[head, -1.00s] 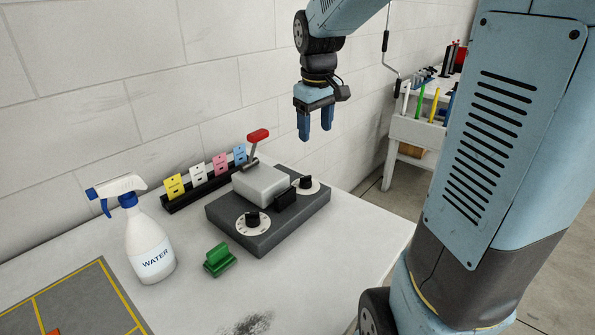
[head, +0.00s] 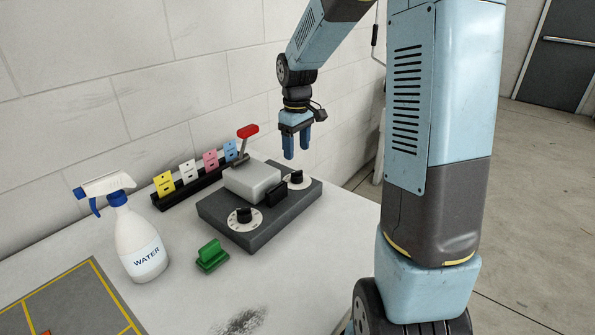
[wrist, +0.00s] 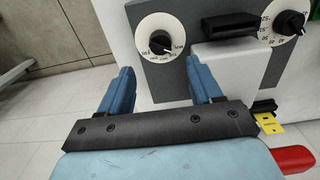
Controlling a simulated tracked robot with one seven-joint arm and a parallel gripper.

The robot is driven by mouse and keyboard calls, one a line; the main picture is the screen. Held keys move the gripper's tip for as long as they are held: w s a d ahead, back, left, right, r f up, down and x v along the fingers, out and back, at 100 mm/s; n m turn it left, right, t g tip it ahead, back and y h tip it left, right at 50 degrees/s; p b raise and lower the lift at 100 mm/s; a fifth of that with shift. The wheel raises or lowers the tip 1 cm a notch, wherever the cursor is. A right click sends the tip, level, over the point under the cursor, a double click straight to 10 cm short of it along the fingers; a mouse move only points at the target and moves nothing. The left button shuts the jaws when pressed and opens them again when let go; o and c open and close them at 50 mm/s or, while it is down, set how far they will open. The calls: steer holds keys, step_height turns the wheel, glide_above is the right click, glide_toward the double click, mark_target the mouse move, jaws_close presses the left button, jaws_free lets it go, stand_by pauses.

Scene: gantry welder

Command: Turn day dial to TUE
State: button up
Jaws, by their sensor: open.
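The grey stamping machine (head: 240,238) stands on the white table and carries two black-knobbed dials. The far right dial (head: 297,180) shows at upper left in the wrist view (wrist: 160,38); its small labels look like letters, too small to read surely. The near dial (head: 244,217) shows at upper right in the wrist view (wrist: 290,22), with number-like marks. My gripper (head: 298,152) is open and empty, pointing down above the far right dial and apart from it. In the wrist view its fingers (wrist: 161,78) stand either side of, and short of, that dial.
A black slot block (head: 276,195) sits between the dials. A red-handled lever (head: 247,131) rises behind. A card rack (head: 185,193), a water spray bottle (head: 141,240) and a green block (head: 211,256) stand around the machine. The wall is close behind.

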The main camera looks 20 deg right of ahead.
mark_target(297, 176)
step_height(297, 176, down, 8)
steer(key=shift+f, duration=0.25)
steer(key=c, duration=1)
